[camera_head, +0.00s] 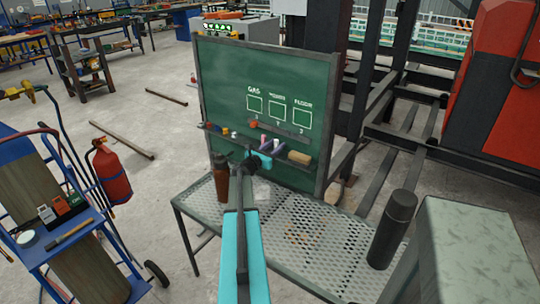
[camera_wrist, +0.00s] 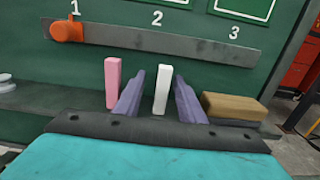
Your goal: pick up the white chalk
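The white chalk (camera_wrist: 162,88) stands upright on the chalkboard's ledge in the wrist view, below the number 2. My gripper (camera_wrist: 159,76) is open, with one purple finger on each side of the white chalk. A gap shows at the left finger; the right finger looks very close, and I cannot tell whether it touches. A pink chalk (camera_wrist: 112,83) stands upright just outside the left finger. In the head view my gripper (camera_head: 270,148) is at the ledge, and the chalks are small there.
A brown eraser block (camera_wrist: 233,106) lies on the ledge right of my gripper. A rail with an orange knob (camera_wrist: 67,28) runs across the green chalkboard (camera_head: 225,80) above. A brown bottle (camera_head: 221,178) and dark flask (camera_head: 392,230) stand on the mesh table (camera_head: 320,250).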

